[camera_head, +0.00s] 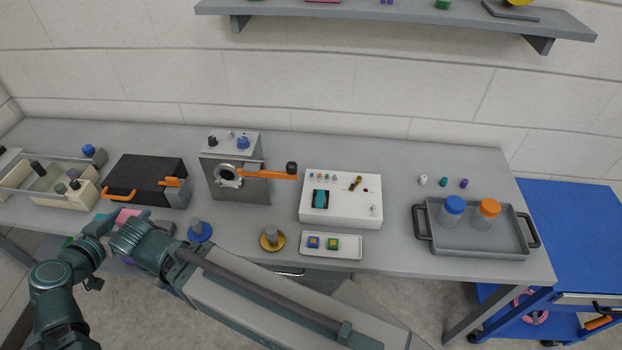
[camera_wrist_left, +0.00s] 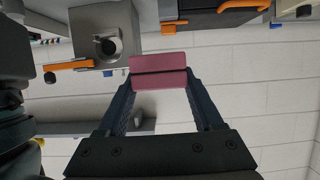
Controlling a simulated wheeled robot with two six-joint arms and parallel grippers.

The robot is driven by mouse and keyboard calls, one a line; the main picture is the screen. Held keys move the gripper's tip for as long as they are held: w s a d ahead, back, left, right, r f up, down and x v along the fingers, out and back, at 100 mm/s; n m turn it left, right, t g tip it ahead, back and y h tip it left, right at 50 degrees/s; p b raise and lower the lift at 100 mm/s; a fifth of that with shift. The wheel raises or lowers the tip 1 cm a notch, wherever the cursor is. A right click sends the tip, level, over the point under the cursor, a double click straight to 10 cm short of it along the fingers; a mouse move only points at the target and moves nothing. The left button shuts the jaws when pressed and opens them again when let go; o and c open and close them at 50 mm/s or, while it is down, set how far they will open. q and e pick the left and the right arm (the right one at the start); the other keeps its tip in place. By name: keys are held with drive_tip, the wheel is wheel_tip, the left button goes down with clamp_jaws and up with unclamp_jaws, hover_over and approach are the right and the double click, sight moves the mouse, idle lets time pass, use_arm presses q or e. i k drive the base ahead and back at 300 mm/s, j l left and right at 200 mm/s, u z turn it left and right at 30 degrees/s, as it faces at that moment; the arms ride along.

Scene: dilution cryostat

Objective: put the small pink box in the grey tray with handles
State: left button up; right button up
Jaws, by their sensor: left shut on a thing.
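The small pink box (camera_wrist_left: 158,80) is held between the two fingertips of my left gripper (camera_wrist_left: 160,72) in the left wrist view. In the head view a little of the pink box (camera_head: 126,215) shows at the left of the bench, in front of the black case. My left arm hides much of it and of my left gripper (camera_head: 118,219). The grey tray with handles (camera_head: 455,247) lies on the right end of the bench, far to the right of the box. It holds a bottle with a blue cap (camera_head: 453,205) and one with an orange cap (camera_head: 488,209). My right gripper is not in view.
Between box and tray stand a metal device with an orange lever (camera_head: 235,180), a white instrument box (camera_head: 340,199) and a white dish (camera_head: 331,246). A blue knob (camera_head: 200,231) and a brass disc (camera_head: 271,239) stand at the front. The tray's left part looks clear.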

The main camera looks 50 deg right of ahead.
sight(496, 244)
drive_tip(key=k+l, duration=0.85)
drive_tip(key=l, duration=0.2)
drive_tip(key=k+l+u, duration=0.1)
drive_tip(key=k+l, duration=0.75)
drive_tip(key=l, duration=0.25)
drive_tip(key=k+l, duration=0.85)
drive_tip(key=l, duration=0.15)
